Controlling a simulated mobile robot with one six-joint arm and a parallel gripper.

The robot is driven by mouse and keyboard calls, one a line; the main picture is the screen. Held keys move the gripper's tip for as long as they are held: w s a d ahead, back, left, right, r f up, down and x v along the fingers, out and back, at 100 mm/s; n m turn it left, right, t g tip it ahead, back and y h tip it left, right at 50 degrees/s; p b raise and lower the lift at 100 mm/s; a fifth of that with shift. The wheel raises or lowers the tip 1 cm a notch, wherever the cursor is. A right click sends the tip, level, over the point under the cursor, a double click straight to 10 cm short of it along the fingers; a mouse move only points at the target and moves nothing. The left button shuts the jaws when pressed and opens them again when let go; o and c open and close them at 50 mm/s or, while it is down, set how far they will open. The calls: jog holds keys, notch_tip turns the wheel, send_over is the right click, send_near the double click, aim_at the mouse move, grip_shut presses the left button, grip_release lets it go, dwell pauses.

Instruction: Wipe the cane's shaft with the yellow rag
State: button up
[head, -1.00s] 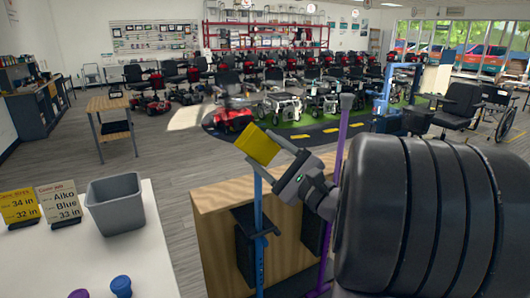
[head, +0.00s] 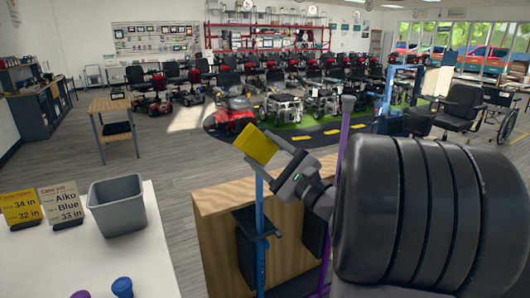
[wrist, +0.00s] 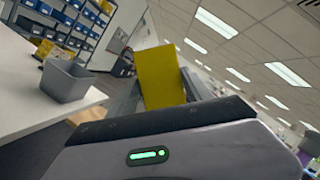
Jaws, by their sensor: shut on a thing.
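My gripper (head: 279,153) is shut on the yellow rag (head: 257,146). The rag also shows in the wrist view (wrist: 162,76), standing up from the jaws as a flat yellow piece. A blue cane shaft (head: 260,259) stands upright at the wooden stand, below the rag in the head view. A black bracket or clamp crosses it partway up. The shaft's top ends just under the rag, and I cannot tell whether they touch. A purple cane (head: 344,138) stands to the right, partly hidden by my gripper and arm.
The wooden stand (head: 222,217) has dark panels. Scooter rows stand far behind, beyond open floor.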

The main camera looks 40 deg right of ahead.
aim_at(278, 148)
jog(key=shift+w+d, duration=0.1)
jog(key=shift+w, duration=0.45)
jog(key=shift+s+d+b, duration=0.2)
jog(key=shift+s+d, duration=0.05)
jog(key=shift+d, duration=0.75)
jog(key=shift+s+d+b, duration=0.2)
jog(key=shift+s+d, duration=0.05)
jog(key=shift+d, duration=0.7)
jog(key=shift+w+a, duration=0.3)
jog(key=shift+a, duration=0.7)
jog(key=shift+w+a, duration=0.25)
jog(key=shift+a, duration=0.7)
jog(key=shift+b, duration=0.3)
jog(key=shift+s+f, duration=0.1)
jog(key=shift+s, duration=0.15)
jog(key=shift+s+a+b, duration=0.2)
jog(key=shift+s+a, duration=0.05)
jog(key=shift+s, duration=0.6)
jog(key=shift+s+a+b, duration=0.15)
jog(key=shift+s+a, duration=0.05)
jog(key=shift+s, duration=0.7)
jog(key=shift+s+a+b, duration=0.2)
jog(key=shift+s+a, duration=0.05)
jog(key=shift+s, duration=0.6)
jog(key=shift+s, duration=0.1)
